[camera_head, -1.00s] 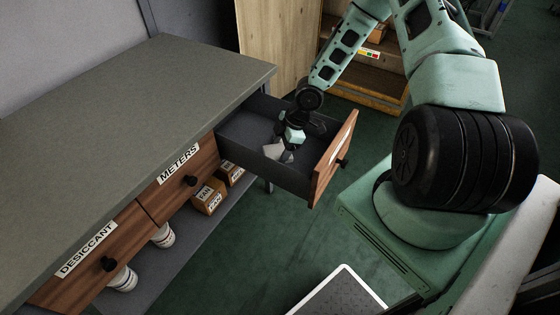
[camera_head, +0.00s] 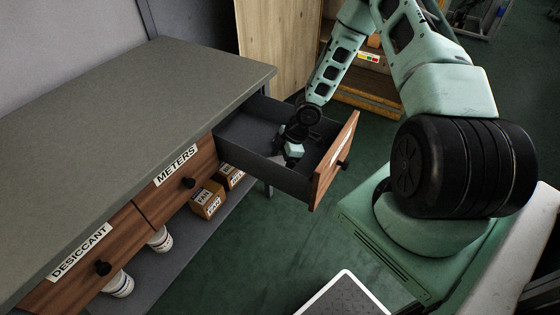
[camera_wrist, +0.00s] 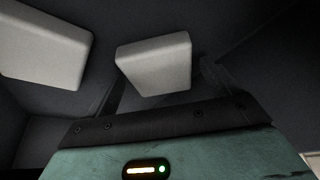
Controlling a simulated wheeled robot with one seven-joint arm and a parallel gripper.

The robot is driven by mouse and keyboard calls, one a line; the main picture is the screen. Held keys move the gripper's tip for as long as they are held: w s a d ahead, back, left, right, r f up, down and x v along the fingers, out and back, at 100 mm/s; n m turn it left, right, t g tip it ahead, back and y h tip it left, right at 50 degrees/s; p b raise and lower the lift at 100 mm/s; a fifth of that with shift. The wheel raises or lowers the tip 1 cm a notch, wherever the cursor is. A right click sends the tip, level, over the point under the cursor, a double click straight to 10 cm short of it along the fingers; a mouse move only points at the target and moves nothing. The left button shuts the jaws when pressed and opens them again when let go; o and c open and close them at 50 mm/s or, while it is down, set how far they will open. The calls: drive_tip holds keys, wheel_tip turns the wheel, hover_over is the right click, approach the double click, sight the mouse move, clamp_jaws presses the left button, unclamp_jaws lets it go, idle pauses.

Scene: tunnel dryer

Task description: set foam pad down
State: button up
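The open drawer (camera_head: 255,153) under the bench has dark inner walls and a wooden front. My gripper (camera_head: 293,154) is down inside it, near the front end. In the wrist view, a pale foam pad (camera_wrist: 155,62) lies between the two dark fingers of my gripper (camera_wrist: 163,76). The left finger is close to the pad's edge, and a narrow dark gap shows between the pad and the right finger, so the gripper looks open around it. A second pale pad (camera_wrist: 45,45) lies to the left. The drawer's near wall and my gripper hide both pads in the head view.
The grey bench top (camera_head: 130,100) stands above the METERS drawer (camera_head: 180,175) and the DESICCANT drawer (camera_head: 90,260), both shut. Small boxes (camera_head: 208,199) and white tubs (camera_head: 118,284) stand on the shelf below. A wooden cabinet (camera_head: 275,45) is behind.

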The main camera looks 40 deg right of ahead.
drive_tip(key=p+v, duration=0.5)
drive_tip(key=v, duration=0.6)
drive_tip(key=s+a+r+g+h, duration=0.1)
drive_tip(key=a+r+g+h, duration=0.1)
drive_tip(key=a+r, duration=0.65)
drive_tip(key=s+a+r+m+h, duration=0.1)
drive_tip(key=s+a+r+m, duration=0.4)
drive_tip(key=s+a+r, duration=1.4)
drive_tip(key=shift+s+a+r+p, duration=0.35)
drive_tip(key=shift+s+r, duration=0.3)
drive_tip(key=shift+s, duration=0.25)
